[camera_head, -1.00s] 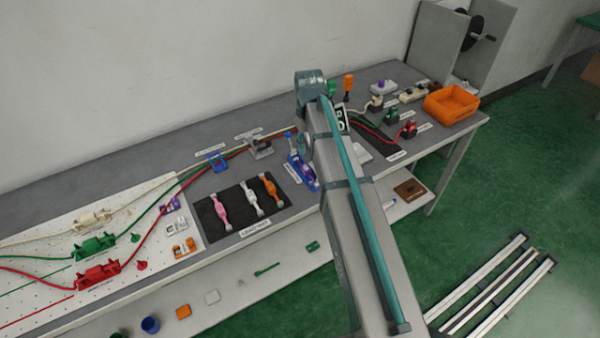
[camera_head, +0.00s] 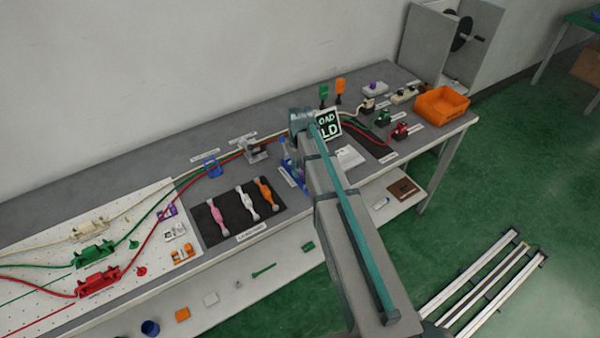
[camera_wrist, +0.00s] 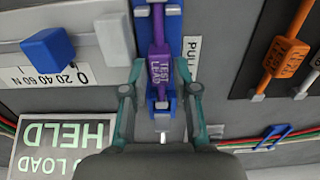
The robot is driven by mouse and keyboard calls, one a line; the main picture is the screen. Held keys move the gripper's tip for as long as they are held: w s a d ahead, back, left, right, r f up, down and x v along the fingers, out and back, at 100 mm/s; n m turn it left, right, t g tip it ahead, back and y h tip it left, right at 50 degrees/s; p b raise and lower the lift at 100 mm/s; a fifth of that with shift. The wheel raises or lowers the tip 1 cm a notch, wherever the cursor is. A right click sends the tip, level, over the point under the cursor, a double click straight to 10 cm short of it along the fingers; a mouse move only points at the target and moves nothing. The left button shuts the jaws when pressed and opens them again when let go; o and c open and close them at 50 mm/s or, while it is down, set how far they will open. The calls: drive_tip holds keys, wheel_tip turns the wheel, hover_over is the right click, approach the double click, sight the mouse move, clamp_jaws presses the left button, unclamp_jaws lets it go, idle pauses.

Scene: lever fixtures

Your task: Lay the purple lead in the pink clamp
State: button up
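The purple lead (camera_wrist: 160,68), marked "TEST LEAD", lies in a blue holder (camera_wrist: 174,25) in the wrist view. My gripper (camera_wrist: 160,92) is open, one finger on each side of the purple lead and the holder's near end, with gaps showing. In the head view my arm hides most of the lead and holder (camera_head: 291,172). A pink piece (camera_head: 217,219) lies on the black mat beside a white and an orange one; I cannot tell whether it is the pink clamp. A small purple fixture (camera_head: 167,211) sits left of the mat.
A display (camera_wrist: 62,148) reads "LOAD HELD". A blue knob (camera_wrist: 47,47) stands beside a scale. An orange lead (camera_wrist: 286,58) lies on the black mat (camera_head: 212,232). Red, green and cream cables run along the bench. An orange bin (camera_head: 441,105) stands at the far right.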

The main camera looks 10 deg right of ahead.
drive_tip(key=shift+f, duration=0.35)
clamp_jaws()
drive_tip(key=shift+r, duration=0.1)
